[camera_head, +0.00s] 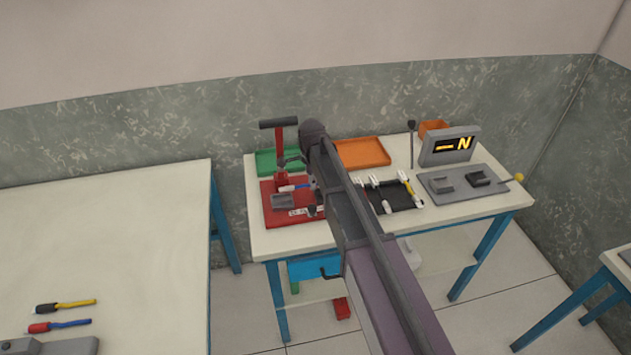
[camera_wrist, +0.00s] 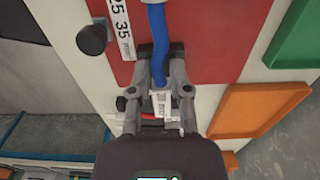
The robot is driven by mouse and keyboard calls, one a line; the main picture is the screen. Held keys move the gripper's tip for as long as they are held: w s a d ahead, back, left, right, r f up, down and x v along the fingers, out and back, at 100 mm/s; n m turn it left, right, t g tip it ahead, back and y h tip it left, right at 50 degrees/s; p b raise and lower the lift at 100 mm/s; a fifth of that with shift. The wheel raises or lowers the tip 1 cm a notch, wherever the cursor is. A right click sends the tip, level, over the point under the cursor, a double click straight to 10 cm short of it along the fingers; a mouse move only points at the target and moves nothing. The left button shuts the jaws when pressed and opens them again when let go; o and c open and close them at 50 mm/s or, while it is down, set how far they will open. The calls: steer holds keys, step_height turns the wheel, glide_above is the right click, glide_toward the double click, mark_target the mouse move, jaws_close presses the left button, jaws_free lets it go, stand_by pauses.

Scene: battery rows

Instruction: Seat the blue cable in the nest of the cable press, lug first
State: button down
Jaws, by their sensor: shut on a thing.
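A grey block (camera_head: 284,202) sits on the base and may be the nest. My gripper (camera_wrist: 161,52) is shut on the blue cable (camera_wrist: 156,22), over the red base. Lug contact is unclear.
A green tray (camera_head: 266,162) and an orange tray (camera_head: 384,160) stand behind. Right are a black mat (camera_head: 377,203) with several cables, a grey fixture plate (camera_head: 490,191) and a display (camera_head: 451,146). The left table (camera_head: 120,230) is mostly clear.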

steer(key=shift+s+a+f+b, duration=0.15)
steer(key=shift+a+f+b, duration=0.05)
steer(key=shift+a, duration=0.2)
steer(key=shift+s+a+f+b, duration=0.1)
steer(key=shift+a+f+b, duration=0.1)
steer(key=shift+a, duration=0.2)
steer(key=shift+a+f+b, duration=0.1)
steer(key=shift+f+b, duration=1.15)
steer(key=shift+f, duration=0.05)
steer(key=shift+c, duration=2.4)
jaws_free()
